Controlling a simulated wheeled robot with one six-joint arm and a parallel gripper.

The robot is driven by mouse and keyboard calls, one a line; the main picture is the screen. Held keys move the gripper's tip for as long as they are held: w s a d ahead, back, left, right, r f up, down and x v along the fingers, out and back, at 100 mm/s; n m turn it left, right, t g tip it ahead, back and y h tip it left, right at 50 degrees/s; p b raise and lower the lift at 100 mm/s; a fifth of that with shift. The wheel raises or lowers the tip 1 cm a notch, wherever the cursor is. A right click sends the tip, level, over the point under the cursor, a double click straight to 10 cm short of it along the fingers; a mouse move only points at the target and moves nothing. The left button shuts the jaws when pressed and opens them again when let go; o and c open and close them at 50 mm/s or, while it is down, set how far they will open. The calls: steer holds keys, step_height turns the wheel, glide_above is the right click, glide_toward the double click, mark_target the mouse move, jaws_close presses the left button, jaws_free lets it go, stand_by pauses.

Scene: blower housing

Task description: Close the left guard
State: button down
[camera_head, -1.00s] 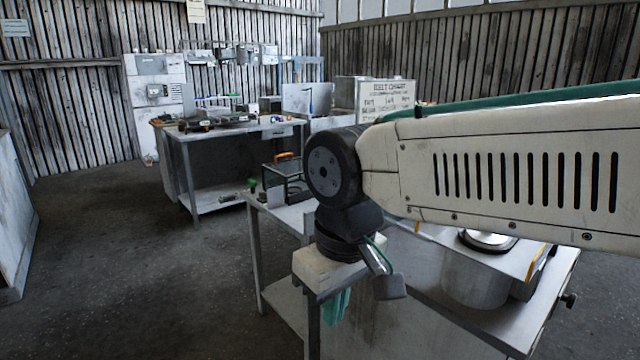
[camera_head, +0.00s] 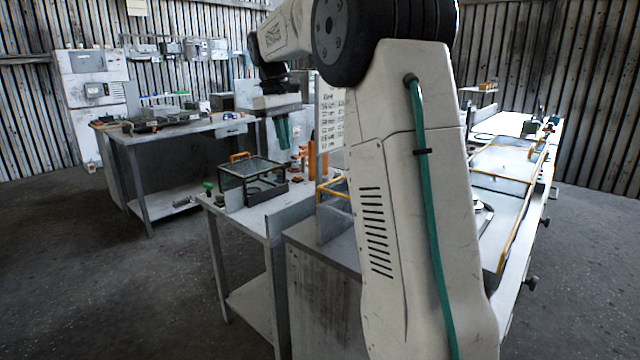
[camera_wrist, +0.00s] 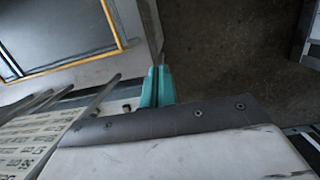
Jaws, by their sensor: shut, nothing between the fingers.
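A yellow-framed clear guard (camera_head: 500,163) lies along the long machine bench on the right in the head view. Another yellow frame (camera_head: 333,187) shows at the bench's near left end, partly hidden behind my arm; I cannot tell its full pose or which guard is the left one. In the wrist view a yellow-framed panel (camera_wrist: 70,30) fills the upper left. My gripper (camera_head: 284,147) points down in the air left of the bench, with its teal fingers together. In the wrist view the gripper (camera_wrist: 157,82) is shut and empty, apart from the panel.
A glass case (camera_head: 252,182) with an orange handle stands on the small side table, with orange posts (camera_head: 312,150) behind it. A lettered chart board (camera_head: 329,115) stands near my gripper and shows lower left in the wrist view. A workbench (camera_head: 175,140) is farther back. Floor at left is clear.

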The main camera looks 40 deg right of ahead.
steer(key=w+d+f+g, duration=0.1)
steer(key=w+d+f, duration=0.2)
steer(key=d, duration=0.3)
steer(key=w+d+f, duration=0.3)
steer(key=w+d, duration=0.1)
steer(key=d, duration=0.2)
steer(key=s+d+f, duration=0.1)
steer(key=s+f, duration=0.5)
steer(key=f, duration=0.3)
steer(key=shift+s+f, duration=0.2)
steer(key=shift+f, duration=0.05)
steer(key=s+d, duration=0.2)
steer(key=s, duration=2.3)
steer(key=shift+s+f, duration=0.1)
steer(key=shift+s, duration=0.05)
